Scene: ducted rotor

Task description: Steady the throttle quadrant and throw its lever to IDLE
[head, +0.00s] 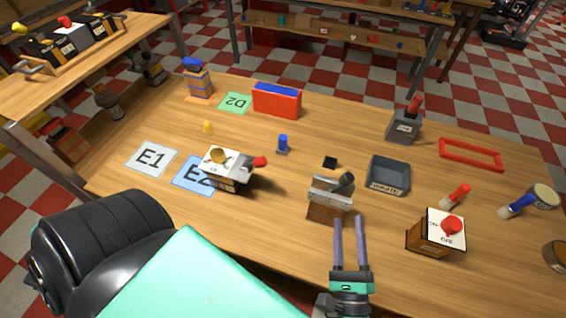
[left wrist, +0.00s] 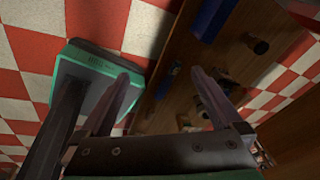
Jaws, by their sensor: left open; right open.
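No label that reads IDLE is legible, so I cannot tell for sure which device is the throttle quadrant. A grey metal-topped block on a brown base (head: 328,203) has a thick dark lever (head: 346,183) leaning to the upper right. A dark grey box (head: 402,127) with a red-tipped lever (head: 415,104) stands farther back, its label too small to read. My right gripper (head: 350,225) is open and empty, its fingers just in front of the metal-topped block. My left gripper (left wrist: 165,88) shows open and empty in the left wrist view; the head view does not show its fingers.
A white-topped box (head: 223,160) with a red-tipped handle stands by the E2 card (head: 185,174). A box with a red knob (head: 435,235) is right of my right gripper. A grey tray (head: 388,188) and red frame (head: 470,154) lie behind. The table's front middle is mostly clear.

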